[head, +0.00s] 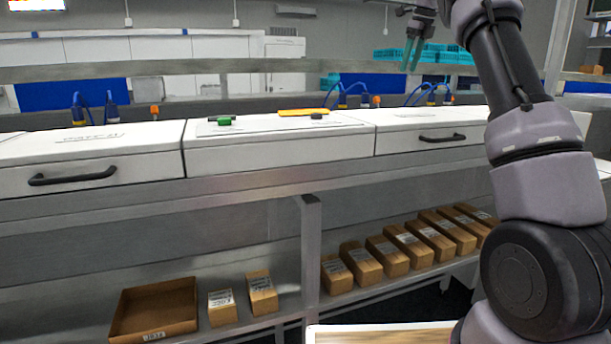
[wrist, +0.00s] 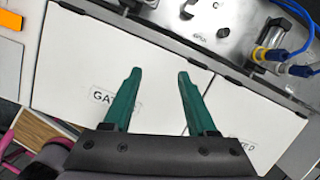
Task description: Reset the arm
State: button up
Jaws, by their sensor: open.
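My gripper (head: 412,54) is raised at the upper right of the head view, above the white bench units. Its two green fingers are apart with nothing between them. In the wrist view my gripper (wrist: 158,85) points down over white lids with labels that the fingers partly cover. My arm rises along the right side of the head view and bends over at the top.
White units with black handles (head: 72,176) line the bench. Below, a shelf holds an open cardboard tray (head: 155,310) and several brown boxes (head: 361,264). Blue cables (wrist: 302,30) show behind.

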jog(key=s+a+r+n+t+y, duration=0.15)
jog(key=s+n, duration=0.45)
jog(key=s, duration=0.6)
jog(key=s+r+n+t, duration=0.1)
jog(key=s+r+n, duration=0.1)
jog(key=s+n, duration=0.65)
jog(key=s+a+f+n, duration=0.2)
jog(key=s+f+n, duration=0.1)
jog(key=s, duration=0.4)
jog(key=s+a+f+n+t, duration=0.1)
jog(key=s+a+f+n, duration=0.1)
jog(key=s+f, duration=0.3)
jog(key=s+a+f+n+t+h, duration=0.1)
jog(key=s+f+n, duration=0.3)
jog(key=s, duration=0.7)
jog(key=shift+s+a+f, duration=0.2)
jog(key=shift+a+f, duration=0.3)
jog(key=shift+a, duration=0.2)
jog(key=shift+n, duration=0.25)
